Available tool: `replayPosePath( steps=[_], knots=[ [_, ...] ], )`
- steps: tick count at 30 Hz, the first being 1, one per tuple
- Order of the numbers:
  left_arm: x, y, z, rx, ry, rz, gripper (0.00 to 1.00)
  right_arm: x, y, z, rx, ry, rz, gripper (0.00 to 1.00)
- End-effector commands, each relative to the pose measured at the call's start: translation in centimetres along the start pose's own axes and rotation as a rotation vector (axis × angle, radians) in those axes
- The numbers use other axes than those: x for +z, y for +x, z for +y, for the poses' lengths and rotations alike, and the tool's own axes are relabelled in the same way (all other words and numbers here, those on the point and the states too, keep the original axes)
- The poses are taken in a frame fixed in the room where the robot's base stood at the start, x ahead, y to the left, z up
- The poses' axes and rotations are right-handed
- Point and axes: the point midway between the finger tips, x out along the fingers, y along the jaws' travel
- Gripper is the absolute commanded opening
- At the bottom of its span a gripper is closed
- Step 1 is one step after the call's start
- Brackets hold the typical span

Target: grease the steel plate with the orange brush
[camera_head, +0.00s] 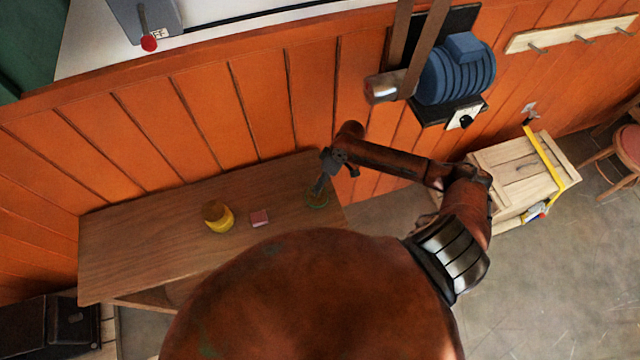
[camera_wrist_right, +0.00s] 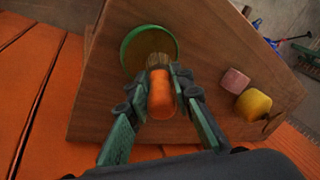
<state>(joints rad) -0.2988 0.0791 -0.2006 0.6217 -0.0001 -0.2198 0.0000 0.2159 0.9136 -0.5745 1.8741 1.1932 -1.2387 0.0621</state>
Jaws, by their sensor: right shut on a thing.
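My right gripper (camera_wrist_right: 160,92) is shut on the orange brush (camera_wrist_right: 161,98), with its handle between the fingers. The brush's tan bristles (camera_wrist_right: 158,61) point toward a round green-rimmed dish or plate (camera_wrist_right: 126,50) on the table. The bristle tips overlap its near edge in the wrist view; I cannot tell whether they touch it. In the head view my right gripper (camera_head: 322,184) reaches down over the table's right end, above the same round item (camera_head: 317,203). I cannot tell whether this round item is the steel plate. My left gripper is not in view.
The wooden table (camera_head: 150,240) stands against an orange plank wall. A yellow jar-like item (camera_head: 218,217) and a small pink block (camera_head: 259,218) stand left of the round item. A blue motor (camera_head: 455,75) hangs on the wall. A wooden crate (camera_head: 515,165) stands right. The table's left part is clear.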

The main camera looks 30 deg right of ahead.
Motion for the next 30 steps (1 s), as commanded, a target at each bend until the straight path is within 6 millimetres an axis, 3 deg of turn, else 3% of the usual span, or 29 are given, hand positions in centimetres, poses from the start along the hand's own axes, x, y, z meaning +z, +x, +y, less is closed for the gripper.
replayPosePath(
  steps=[30],
  knots=[
    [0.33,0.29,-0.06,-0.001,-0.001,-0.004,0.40,0.19,0.78,0.28,0.000,0.000,0.000,0.00]
  ],
)
